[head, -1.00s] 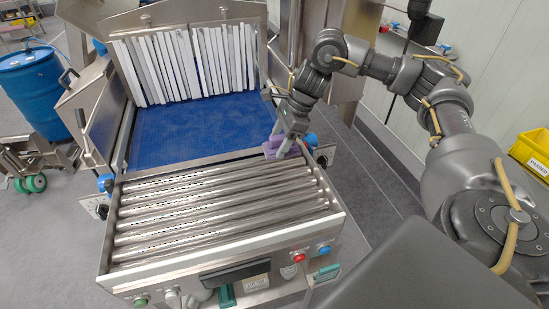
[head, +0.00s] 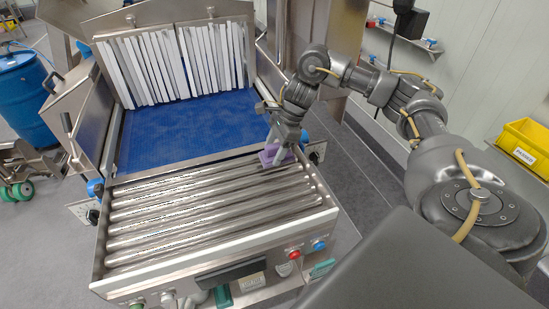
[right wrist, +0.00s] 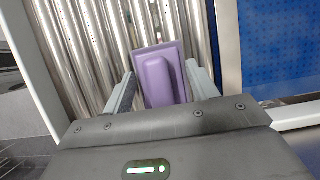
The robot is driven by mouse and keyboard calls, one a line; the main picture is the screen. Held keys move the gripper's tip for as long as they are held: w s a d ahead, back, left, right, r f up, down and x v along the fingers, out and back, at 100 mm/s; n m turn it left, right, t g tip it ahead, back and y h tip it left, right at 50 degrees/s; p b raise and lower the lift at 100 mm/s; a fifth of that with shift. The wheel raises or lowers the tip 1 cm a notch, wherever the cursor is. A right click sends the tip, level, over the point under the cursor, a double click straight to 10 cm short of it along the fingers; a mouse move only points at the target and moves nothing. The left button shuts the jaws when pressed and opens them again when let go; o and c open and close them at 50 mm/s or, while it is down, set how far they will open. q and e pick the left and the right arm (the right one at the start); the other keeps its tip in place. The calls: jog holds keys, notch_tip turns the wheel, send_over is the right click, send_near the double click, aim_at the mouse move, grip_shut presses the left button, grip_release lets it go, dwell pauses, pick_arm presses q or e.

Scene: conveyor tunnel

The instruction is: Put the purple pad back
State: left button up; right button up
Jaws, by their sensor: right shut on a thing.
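The purple pad (head: 270,156) is at the far right corner of the roller table (head: 215,212), close to the blue belt. In the right wrist view the pad (right wrist: 162,75) is a flat purple plate with a raised grip block, lying over or just above the rollers. My right gripper (head: 279,150) is shut on the pad, with one finger on each side of its block in the right wrist view (right wrist: 160,90). Whether the pad touches the rollers I cannot tell. My left gripper is not in view.
The blue belt (head: 180,130) runs under white strip curtains (head: 175,65) into the tunnel. Red (head: 293,254) and blue (head: 319,244) buttons sit on the front panel. A blue barrel (head: 25,95) stands at left, a yellow bin (head: 525,145) at right. The rollers are otherwise clear.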

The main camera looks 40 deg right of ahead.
jog(key=shift+f, duration=1.85)
jog(key=o, duration=1)
jog(key=shift+c, duration=0.2)
jog(key=v, duration=1.2)
jog(key=shift+r+p, duration=0.1)
jog(key=shift+p, duration=0.2)
